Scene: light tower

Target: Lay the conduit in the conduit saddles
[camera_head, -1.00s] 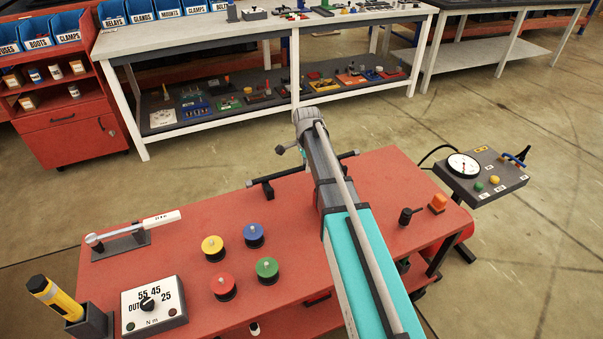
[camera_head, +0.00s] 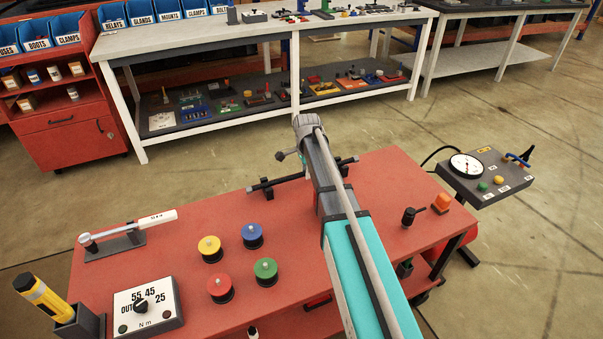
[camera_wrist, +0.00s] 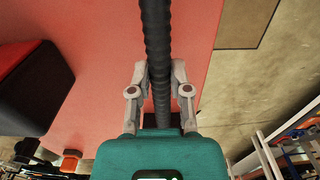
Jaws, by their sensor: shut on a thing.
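The conduit (camera_wrist: 156,30) is a black ribbed rod, upright in the wrist view. My gripper (camera_wrist: 159,75) is shut on it, with one finger on each side. In the head view the conduit (camera_head: 290,179) is a dark bar along the far edge of the red table, partly hidden behind my arm. One dark conduit saddle (camera_head: 267,190) shows at its left part, and the bar appears at saddle height there. I cannot tell whether it is fully seated. My arm hides the gripper in the head view, and the second saddle is not clear.
A gauge box (camera_head: 485,177) stands at the right. A white workbench (camera_head: 200,32) stands beyond open floor.

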